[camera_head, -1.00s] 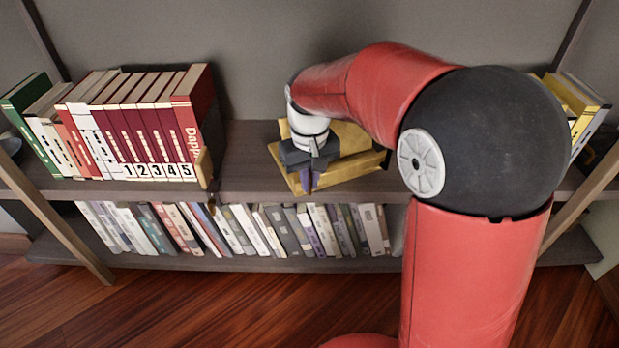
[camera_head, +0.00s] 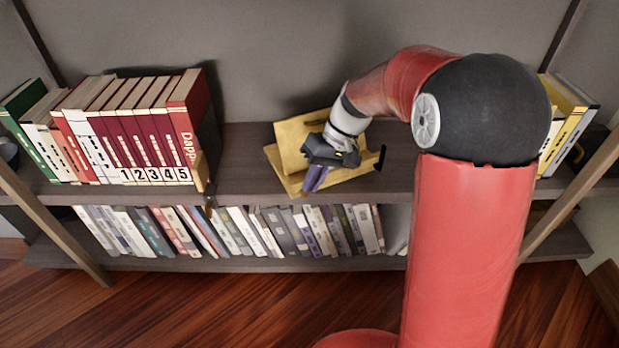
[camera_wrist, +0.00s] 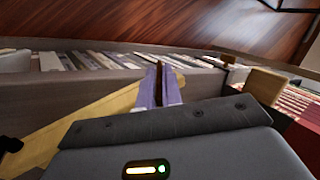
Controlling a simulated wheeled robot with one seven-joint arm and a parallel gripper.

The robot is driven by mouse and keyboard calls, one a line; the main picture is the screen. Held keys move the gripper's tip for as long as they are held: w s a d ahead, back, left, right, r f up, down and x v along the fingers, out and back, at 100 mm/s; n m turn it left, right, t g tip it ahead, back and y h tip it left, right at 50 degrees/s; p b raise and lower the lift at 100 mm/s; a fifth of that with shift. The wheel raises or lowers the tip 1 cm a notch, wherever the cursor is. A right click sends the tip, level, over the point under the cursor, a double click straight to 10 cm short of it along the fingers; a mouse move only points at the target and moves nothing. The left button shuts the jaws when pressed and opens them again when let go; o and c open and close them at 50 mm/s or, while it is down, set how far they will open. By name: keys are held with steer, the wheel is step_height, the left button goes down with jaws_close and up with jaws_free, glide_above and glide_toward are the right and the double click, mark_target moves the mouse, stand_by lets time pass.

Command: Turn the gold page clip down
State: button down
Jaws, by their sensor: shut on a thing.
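A yellow-gold book stand (camera_head: 290,140) with a leaning back plate stands on the middle of the upper shelf. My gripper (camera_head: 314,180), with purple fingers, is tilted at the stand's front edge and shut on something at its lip. The gold page clip is not clearly visible; what lies between the fingers fits it, but the fingers mostly hide it. A black hook-shaped clip (camera_head: 381,158) stands up at the stand's right end. In the wrist view the purple fingertips (camera_wrist: 160,82) are close together beside the stand's gold edge (camera_wrist: 95,112).
Yellow and white books (camera_head: 566,120) stand at the right. Several books (camera_head: 240,232) fill the lower shelf.

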steer(key=shift+w+d+f+g+y, duration=0.1)
steer(key=shift+d+f+g+y, duration=0.15)
steer(key=shift+y, duration=0.5)
steer(key=shift+w+d+f+g+y, duration=0.15)
steer(key=shift+d+g+y, duration=0.15)
steer(key=shift+y, duration=0.45)
steer(key=c, duration=1.6)
jaws_free()
steer(key=shift+o, duration=0.2)
steer(key=v, duration=0.7)
steer(key=shift+d+r+p, duration=0.2)
steer(key=shift+d+p, duration=0.1)
steer(key=shift+p, duration=0.1)
steer(key=shift+w, duration=0.15)
steer(key=shift+c, duration=0.3)
